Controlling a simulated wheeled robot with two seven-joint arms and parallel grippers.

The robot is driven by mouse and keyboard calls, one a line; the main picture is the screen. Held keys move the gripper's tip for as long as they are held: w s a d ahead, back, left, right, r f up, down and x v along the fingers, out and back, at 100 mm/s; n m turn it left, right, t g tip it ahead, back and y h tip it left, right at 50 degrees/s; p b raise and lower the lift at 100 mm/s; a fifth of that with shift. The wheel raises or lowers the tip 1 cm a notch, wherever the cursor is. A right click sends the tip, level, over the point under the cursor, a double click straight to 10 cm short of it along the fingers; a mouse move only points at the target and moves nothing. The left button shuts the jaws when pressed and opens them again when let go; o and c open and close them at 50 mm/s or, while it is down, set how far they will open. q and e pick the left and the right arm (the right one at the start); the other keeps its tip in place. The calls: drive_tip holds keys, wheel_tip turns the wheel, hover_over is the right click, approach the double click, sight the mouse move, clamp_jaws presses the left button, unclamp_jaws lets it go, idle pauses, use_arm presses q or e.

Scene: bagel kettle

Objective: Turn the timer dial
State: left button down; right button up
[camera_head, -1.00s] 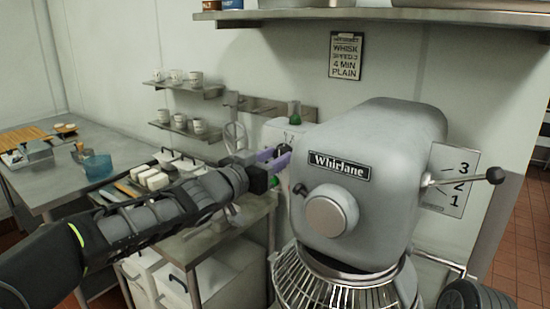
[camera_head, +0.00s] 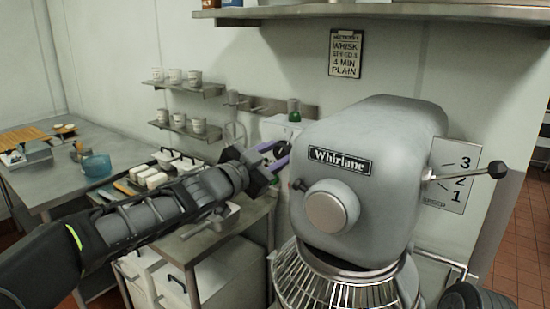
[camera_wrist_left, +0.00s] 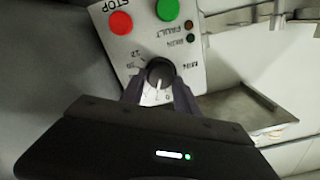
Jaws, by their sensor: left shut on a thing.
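The timer dial (camera_wrist_left: 160,74) is a round black knob with a white mark, on a light control panel (camera_wrist_left: 196,70) in the left wrist view. Its mark points down in that view, towards the 0. Numbers ring the dial. My left gripper (camera_wrist_left: 158,88) is shut on the dial, one finger on each side. In the head view, my left gripper (camera_head: 277,157) reaches to the panel behind the grey mixer (camera_head: 375,170); the dial is hidden there. My right gripper is out of view.
A red STOP button (camera_wrist_left: 121,22) and a green button (camera_wrist_left: 168,9) sit above the dial. The mixer head stands close to the right of my left gripper. A steel table (camera_head: 215,235) with white containers lies below my left arm.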

use_arm(q)
drive_tip(key=m+b, duration=0.1)
drive_tip(key=m, duration=0.2)
drive_tip(key=shift+m, duration=0.4)
drive_tip(key=c, duration=0.9)
unclamp_jaws()
drive_tip(key=shift+s, duration=0.15)
drive_tip(key=v, duration=0.7)
drive_tip(key=shift+s+a+b, duration=0.2)
drive_tip(key=shift+b, duration=0.1)
drive_tip(key=shift+f, duration=0.1)
